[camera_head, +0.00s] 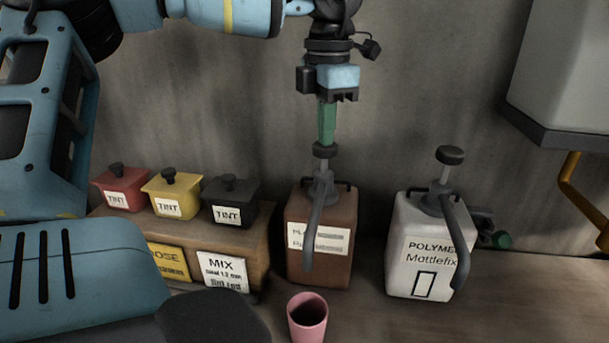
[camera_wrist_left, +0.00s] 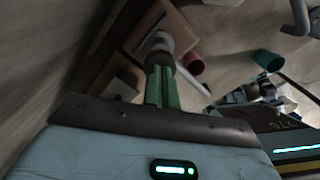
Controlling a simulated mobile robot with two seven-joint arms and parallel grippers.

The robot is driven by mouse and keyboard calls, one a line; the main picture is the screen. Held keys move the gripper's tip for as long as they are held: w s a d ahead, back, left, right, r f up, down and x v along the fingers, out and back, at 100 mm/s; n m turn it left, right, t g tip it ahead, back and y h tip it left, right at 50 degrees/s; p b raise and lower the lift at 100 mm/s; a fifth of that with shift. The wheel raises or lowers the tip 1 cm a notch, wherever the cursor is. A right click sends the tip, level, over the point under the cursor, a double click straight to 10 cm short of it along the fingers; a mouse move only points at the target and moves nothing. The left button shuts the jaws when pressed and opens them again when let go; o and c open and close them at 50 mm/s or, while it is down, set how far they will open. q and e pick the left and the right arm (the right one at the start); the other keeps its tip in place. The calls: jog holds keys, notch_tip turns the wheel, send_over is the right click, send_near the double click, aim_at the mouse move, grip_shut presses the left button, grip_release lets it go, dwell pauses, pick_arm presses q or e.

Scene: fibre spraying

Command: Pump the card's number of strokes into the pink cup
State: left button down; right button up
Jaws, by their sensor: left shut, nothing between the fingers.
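My left gripper (camera_head: 326,143) is shut and empty, its green fingers pointing down right over the dark pump head (camera_head: 325,151) of the brown canister (camera_head: 324,262). Whether the tips touch the head I cannot tell. The spout hangs down in front, partly covering the label. The pink cup (camera_head: 308,318) stands upright in front of this canister; its inside looks dark. In the left wrist view the fingers (camera_wrist_left: 160,70) reach toward the pump head (camera_wrist_left: 158,42), with the cup (camera_wrist_left: 193,63) beside it. A yellow DOSE card (camera_head: 170,262) is partly hidden; its lower line is unreadable. My right gripper is out of view.
A white POLYMER Mottlefix canister (camera_head: 411,262) with its own pump stands to the right. A wooden stand (camera_head: 259,240) holds red, yellow and black tint pots and a MIX card (camera_head: 222,270). A green-ended object (camera_head: 502,240) lies behind the white canister. A grey box overhangs top right.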

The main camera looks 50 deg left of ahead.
pick_arm(q)
jog(key=shift+r+p, duration=0.4)
jog(key=shift+r, duration=0.8)
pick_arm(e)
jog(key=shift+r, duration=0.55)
pick_arm(q)
jog(key=shift+f, duration=0.1)
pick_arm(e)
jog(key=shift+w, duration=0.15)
